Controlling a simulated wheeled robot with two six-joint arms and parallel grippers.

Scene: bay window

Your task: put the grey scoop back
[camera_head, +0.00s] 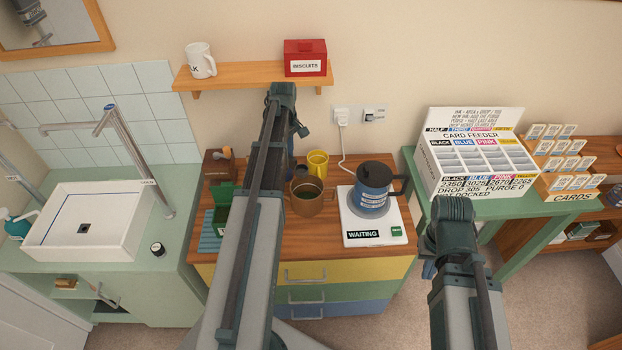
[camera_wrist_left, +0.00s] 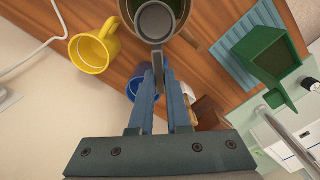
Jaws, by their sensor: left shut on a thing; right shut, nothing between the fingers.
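In the left wrist view my left gripper (camera_wrist_left: 156,80) is shut on the grey scoop (camera_wrist_left: 154,22), whose round bowl faces the camera. The bowl overlaps the opening of a brown pot (camera_wrist_left: 196,12); I cannot tell whether it is inside or above it. In the head view the pot (camera_head: 306,206) stands on the wooden counter with something green in it.
A yellow mug (camera_head: 318,160) and a blue mug (camera_wrist_left: 135,88) stand behind the pot. A green open box (camera_head: 223,205) sits on a blue ribbed mat (camera_head: 209,243). A blue kettle (camera_head: 373,185) is on a white base marked WAITING (camera_head: 391,231). A shelf (camera_head: 240,73) hangs above.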

